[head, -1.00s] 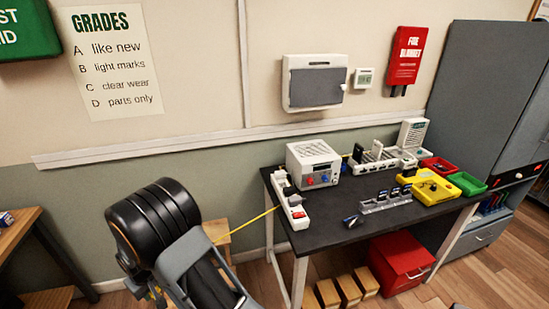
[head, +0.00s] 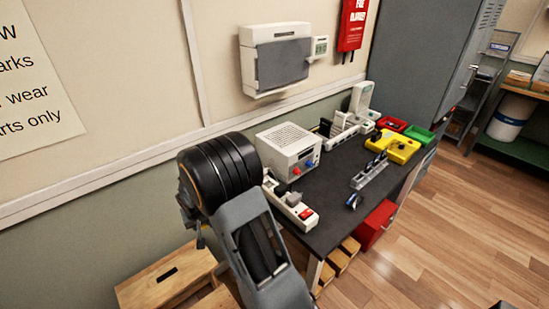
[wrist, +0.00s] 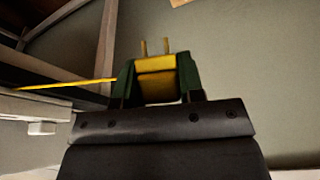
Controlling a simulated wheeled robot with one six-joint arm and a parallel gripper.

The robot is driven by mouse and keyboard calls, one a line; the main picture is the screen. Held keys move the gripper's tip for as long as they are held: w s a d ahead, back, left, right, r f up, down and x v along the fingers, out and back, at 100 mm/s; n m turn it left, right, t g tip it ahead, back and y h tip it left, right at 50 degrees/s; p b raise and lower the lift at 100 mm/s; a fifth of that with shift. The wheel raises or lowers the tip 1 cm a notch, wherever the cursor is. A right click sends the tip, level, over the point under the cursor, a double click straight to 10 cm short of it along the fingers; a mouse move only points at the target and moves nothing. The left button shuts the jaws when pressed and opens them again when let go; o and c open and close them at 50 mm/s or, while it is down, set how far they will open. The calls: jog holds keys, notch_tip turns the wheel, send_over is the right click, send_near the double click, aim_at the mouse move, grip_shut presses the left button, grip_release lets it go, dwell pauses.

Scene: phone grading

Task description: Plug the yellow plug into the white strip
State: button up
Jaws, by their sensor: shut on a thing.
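The yellow plug (wrist: 156,80) is held between the green-padded fingers of my gripper (wrist: 157,84) in the wrist view. Its two pins point away from the gripper, up in the picture, and touch nothing. A yellow cord (wrist: 65,86) runs off to the left from beside the plug. The white strip (head: 291,205) lies along the left edge of the dark table in the head view, with a red switch at its near end and grey items on it. In the head view my arm hides the gripper and the plug.
A white power-supply box (head: 287,148) stands just behind the strip on the dark table (head: 335,212). A grey slotted rack (head: 369,174) and a yellow tray (head: 394,146) lie farther right. A wooden stool (head: 165,279) stands at lower left. Open floor is at right.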

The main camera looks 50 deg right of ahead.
jog(key=d+r+m+h+b, duration=0.1)
jog(key=d+r+m+h, duration=0.25)
jog(key=d, duration=0.45)
jog(key=d+r+m+h+b, duration=0.1)
jog(key=d+r+m+h, duration=0.15)
jog(key=d+m, duration=0.4)
notch_tip(320, 180, up, 6)
jog(key=r+m+g+h+b, duration=0.1)
jog(key=m+g+h+b, duration=0.15)
jog(key=m+g, duration=0.2)
send_over(274, 181)
jog(key=a+p, duration=0.1)
jog(key=a, duration=0.1)
jog(key=shift+m, duration=0.45)
jog(key=shift+w+a+f+b, duration=0.15)
jog(key=shift+f+b, duration=0.3)
jog(key=shift+f, duration=1.45)
jog(key=shift+w+a+f+b, duration=0.1)
jog(key=shift+f+b, duration=0.3)
jog(key=shift+f, duration=1.45)
jog(key=shift+b, duration=0.8)
jog(key=shift+s+a+f+b, duration=0.1)
jog(key=shift+s+f+b, duration=0.05)
jog(key=shift+f+b, duration=1.2)
